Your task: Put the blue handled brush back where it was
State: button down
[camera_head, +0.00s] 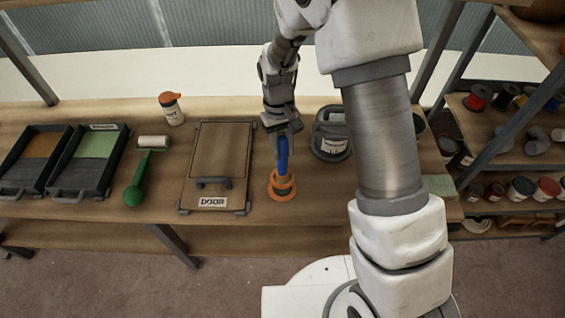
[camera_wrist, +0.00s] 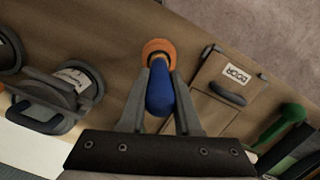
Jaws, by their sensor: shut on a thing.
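The blue handled brush (camera_head: 283,158) is upright in my gripper (camera_head: 282,132), over the bench. In the wrist view its blue handle (camera_wrist: 160,92) lies between the two fingers of my gripper (camera_wrist: 160,82), which are shut on it. An orange ring-shaped holder (camera_head: 282,186) sits on the bench right under the brush; it also shows in the wrist view (camera_wrist: 158,46). The brush's lower end meets the orange holder in the picture. I cannot tell whether it is inside it or just above it, and the bristles are hidden.
A wooden door panel (camera_head: 220,160) marked DOOR lies left of the holder. A green-handled roller (camera_head: 135,185), paint trays (camera_head: 88,160) and an orange-capped bottle (camera_head: 172,108) are farther left. Bare bench lies in front of the can.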

jog(key=shift+f, duration=2.4)
jog(key=c, duration=0.6)
grip_release()
notch_tip(320, 180, up, 12)
jog(key=w, duration=0.2)
notch_tip(320, 180, up, 14)
jog(key=m+t, duration=0.2)
jog(key=t, duration=0.1)
send_over(283, 168)
jog(key=s+d, duration=0.4)
jog(key=d, duration=0.2)
jog(key=s+d+r+t, duration=0.1)
jog(key=s+d+r, duration=0.1)
jog(key=s, duration=0.2)
jog(key=s+d+r+m+t, duration=0.1)
jog(key=s+d, duration=0.1)
jog(key=s, duration=0.3)
jog(key=s+d+r+t, duration=0.2)
jog(key=s, duration=0.2)
jog(key=shift+s+d+r+m+y, duration=0.15)
jog(key=shift+s+r+m+y, duration=0.15)
jog(key=shift+r+m, duration=0.1)
